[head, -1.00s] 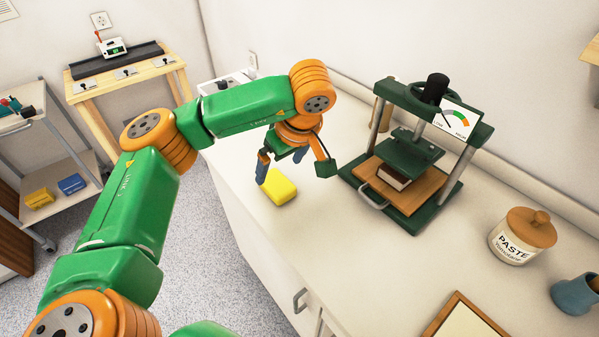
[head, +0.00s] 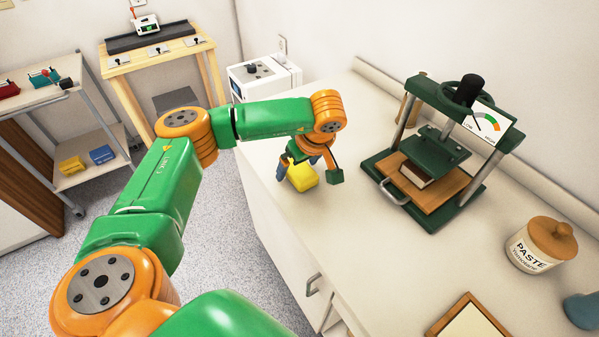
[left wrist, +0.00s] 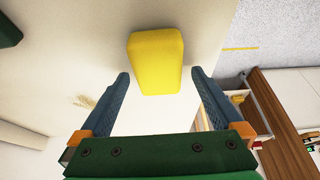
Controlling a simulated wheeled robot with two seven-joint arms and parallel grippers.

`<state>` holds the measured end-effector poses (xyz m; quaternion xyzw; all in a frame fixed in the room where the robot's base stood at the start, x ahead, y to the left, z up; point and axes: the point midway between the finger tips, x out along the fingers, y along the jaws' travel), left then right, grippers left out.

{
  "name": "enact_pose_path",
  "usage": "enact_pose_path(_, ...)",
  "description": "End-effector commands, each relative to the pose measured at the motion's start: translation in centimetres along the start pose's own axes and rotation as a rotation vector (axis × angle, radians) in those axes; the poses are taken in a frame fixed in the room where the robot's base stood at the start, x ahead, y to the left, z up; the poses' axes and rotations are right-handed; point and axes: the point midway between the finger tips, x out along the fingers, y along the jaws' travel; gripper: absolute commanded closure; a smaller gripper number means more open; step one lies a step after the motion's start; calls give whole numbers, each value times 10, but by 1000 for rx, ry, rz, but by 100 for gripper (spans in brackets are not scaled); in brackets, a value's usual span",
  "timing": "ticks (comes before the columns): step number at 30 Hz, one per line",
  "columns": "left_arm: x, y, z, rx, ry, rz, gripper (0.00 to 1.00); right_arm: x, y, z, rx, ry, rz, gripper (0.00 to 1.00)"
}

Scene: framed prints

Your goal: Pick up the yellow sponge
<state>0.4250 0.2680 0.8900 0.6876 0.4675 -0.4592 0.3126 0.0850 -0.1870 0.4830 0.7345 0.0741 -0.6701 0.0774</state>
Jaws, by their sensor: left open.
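The yellow sponge (head: 302,178) is a rounded block on the white counter, near its left edge. My left gripper (head: 309,176) is open above it, and in the head view its fingers show on either side of the sponge. In the left wrist view the sponge (left wrist: 157,60) lies just beyond the gap between the open blue-grey fingertips (left wrist: 161,75), with space on both sides. No contact is visible. The gripper partly hides the sponge's top in the head view. My right gripper is not in view.
A green press (head: 435,150) holding a book stands right of the gripper. A paste jar (head: 540,245), a blue cup (head: 582,311) and a wood-framed piece (head: 470,318) are farther right. A white machine (head: 265,78) is behind. Counter around the sponge is clear.

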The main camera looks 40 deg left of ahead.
Motion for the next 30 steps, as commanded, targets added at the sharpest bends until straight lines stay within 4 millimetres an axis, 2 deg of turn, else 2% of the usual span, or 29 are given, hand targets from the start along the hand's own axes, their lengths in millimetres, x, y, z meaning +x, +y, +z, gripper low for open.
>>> enact_pose_path(12,3,0,1,0,0,0,0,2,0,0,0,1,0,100)
enact_pose_path(21,3,0,1,0,0,0,81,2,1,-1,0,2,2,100)
enact_pose_path(22,2,0,1,0,0,0,84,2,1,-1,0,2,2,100)
enact_pose_path(30,-3,0,-1,0,0,0,85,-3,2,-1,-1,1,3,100)
